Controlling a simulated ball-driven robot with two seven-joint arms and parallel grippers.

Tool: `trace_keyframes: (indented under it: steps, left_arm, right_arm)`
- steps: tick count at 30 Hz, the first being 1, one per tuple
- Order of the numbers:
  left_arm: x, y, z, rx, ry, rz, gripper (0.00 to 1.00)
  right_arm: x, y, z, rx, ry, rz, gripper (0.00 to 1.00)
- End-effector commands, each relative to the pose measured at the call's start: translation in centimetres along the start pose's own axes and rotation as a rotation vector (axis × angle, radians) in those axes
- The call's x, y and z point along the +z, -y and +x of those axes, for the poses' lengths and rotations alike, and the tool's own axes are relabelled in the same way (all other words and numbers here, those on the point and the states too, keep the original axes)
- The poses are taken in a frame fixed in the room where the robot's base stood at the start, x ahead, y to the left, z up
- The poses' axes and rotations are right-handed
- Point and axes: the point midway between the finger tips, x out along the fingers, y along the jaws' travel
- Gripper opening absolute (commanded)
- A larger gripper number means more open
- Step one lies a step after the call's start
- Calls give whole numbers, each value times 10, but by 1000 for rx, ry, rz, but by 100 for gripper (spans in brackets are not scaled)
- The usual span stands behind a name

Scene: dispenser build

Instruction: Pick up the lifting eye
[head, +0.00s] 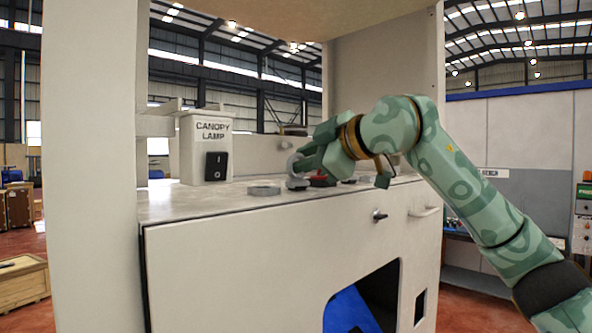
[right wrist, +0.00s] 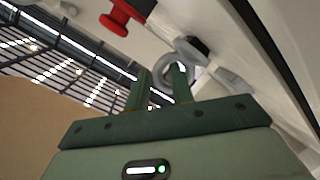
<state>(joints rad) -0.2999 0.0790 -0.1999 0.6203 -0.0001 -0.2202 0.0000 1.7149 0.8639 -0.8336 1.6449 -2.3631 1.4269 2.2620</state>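The lifting eye (head: 293,164) is a grey ring standing upright near the back of the pale counter top. In the right wrist view the ring (right wrist: 163,62) shows at the fingertips of my right gripper (right wrist: 161,80). The two green fingers are apart with a gap between them. The right-hand finger overlaps the ring's opening; I cannot tell if it passes through or touches it. In the head view my right gripper (head: 306,160) reaches in from the right, low over the counter beside the ring, and partly hides it. My left gripper is out of view.
The "CANOPY LAMP" switch box (head: 206,150) stands at the left. Pale posts (head: 92,160) flank the counter.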

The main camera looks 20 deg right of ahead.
Motion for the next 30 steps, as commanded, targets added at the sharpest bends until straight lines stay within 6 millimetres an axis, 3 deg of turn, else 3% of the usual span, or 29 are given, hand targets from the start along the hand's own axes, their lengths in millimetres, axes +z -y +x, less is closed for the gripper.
trace_keyframes:
  steps: [3, 6, 17, 24, 30]
  left_arm:
    - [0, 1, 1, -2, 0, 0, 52]
    - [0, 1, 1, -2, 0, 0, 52]
    - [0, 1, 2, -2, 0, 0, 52]
    - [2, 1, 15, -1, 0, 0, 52]
    - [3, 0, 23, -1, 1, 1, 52]
  right_arm:
    - [0, 0, 0, 1, 0, 0, 24]
    - [0, 0, 0, 1, 0, 0, 0]
    - [-1, -2, -1, 3, -1, -1, 0]
    - [-18, -20, -8, 5, -5, -1, 0]
    - [-32, -52, -51, 8, -4, 0, 0]
